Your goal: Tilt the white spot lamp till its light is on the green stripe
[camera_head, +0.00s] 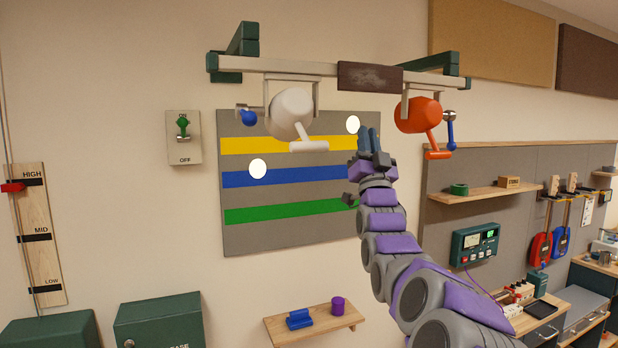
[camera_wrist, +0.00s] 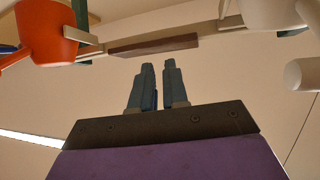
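The white spot lamp (camera_head: 290,112) hangs from the rail at the upper left, its white handle (camera_head: 309,146) pointing right and down. In the wrist view the white lamp (camera_wrist: 270,14) is at the upper right edge. The striped board has a yellow, a blue and a green stripe (camera_head: 290,213), the green lowest. One round light spot (camera_head: 258,168) lies at the blue stripe's upper edge; another (camera_head: 353,124) lies at the upper right, above yellow. Neither is on green. My gripper (camera_head: 368,138) is right of the white handle, apart from it. Its fingers (camera_wrist: 159,75) stand slightly apart, empty.
An orange lamp (camera_head: 418,115) hangs close to the right of my gripper. The rail (camera_head: 300,68) with a dark plate (camera_head: 370,77) runs above. A switch (camera_head: 183,137) is on the left wall. A small shelf (camera_head: 315,325) is below the board.

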